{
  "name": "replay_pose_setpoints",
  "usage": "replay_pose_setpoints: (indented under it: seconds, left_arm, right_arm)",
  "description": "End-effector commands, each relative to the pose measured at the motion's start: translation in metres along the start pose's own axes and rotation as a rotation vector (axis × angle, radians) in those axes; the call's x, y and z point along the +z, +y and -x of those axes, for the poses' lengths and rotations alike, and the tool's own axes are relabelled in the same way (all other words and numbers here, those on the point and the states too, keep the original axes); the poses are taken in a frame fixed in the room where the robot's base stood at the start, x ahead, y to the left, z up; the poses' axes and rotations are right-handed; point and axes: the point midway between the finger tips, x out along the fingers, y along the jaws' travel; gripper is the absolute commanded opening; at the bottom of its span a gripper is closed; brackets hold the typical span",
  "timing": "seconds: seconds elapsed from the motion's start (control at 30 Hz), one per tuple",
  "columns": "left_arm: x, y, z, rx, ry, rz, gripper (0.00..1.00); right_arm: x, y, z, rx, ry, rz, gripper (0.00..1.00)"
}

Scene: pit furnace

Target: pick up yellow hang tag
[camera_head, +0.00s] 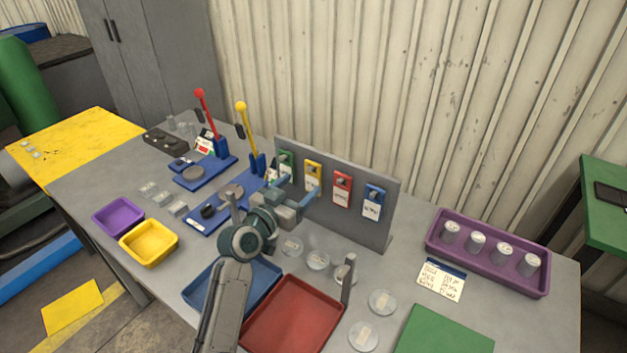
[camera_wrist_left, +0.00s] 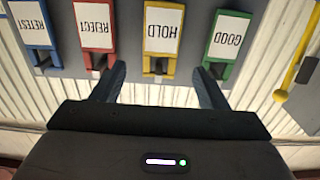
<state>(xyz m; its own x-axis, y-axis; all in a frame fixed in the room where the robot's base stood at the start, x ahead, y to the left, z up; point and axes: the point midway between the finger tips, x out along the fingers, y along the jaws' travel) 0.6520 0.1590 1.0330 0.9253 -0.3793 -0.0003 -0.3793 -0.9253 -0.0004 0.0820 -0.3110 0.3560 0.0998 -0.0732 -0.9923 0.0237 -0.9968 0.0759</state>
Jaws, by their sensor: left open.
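The yellow hang tag (camera_head: 313,175) hangs on an upright grey panel (camera_head: 387,232), between a green tag (camera_head: 286,163) and a red tag (camera_head: 342,188). A blue tag (camera_head: 374,203) hangs at the right end. In the left wrist view, upside down, the yellow tag (camera_wrist_left: 163,30) reads HOLD. My left gripper (camera_head: 298,190) is open and empty in front of the panel. In the wrist view its two fingers (camera_wrist_left: 158,86) stand apart to either side of the yellow tag's line, short of the tag. My right gripper does not show.
Two lever presses on blue bases (camera_head: 205,172) stand left of the panel. Purple (camera_head: 118,217) and yellow bins (camera_head: 149,243), blue (camera_head: 233,287) and red trays (camera_head: 292,315), and several clear discs (camera_head: 382,302) lie around the arm. A purple tray (camera_head: 490,251) with cans stands at right.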

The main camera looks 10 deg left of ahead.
Motion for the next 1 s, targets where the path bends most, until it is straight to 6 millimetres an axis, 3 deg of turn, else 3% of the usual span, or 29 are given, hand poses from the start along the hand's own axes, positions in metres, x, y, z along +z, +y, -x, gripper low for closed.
replay_pose_setpoints:
  seconds: [0.3, 0.57, 0.8, 1.0]
  left_arm:
    - [0.006, 0.0, -0.042, 0.0, 0.0, 0.001, 0.67]
    - [0.006, 0.0, -0.045, 0.0, -0.001, 0.0, 0.67]
    - [0.006, 0.0, -0.044, 0.0, -0.001, 0.0, 0.22]
    - [0.006, 0.0, -0.044, 0.0, -0.001, 0.0, 0.2]
  right_arm:
    - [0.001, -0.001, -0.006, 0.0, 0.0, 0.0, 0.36]
    - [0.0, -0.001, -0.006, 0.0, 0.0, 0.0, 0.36]
    - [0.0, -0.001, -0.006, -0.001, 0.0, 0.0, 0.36]
    - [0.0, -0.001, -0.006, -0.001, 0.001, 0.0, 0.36]
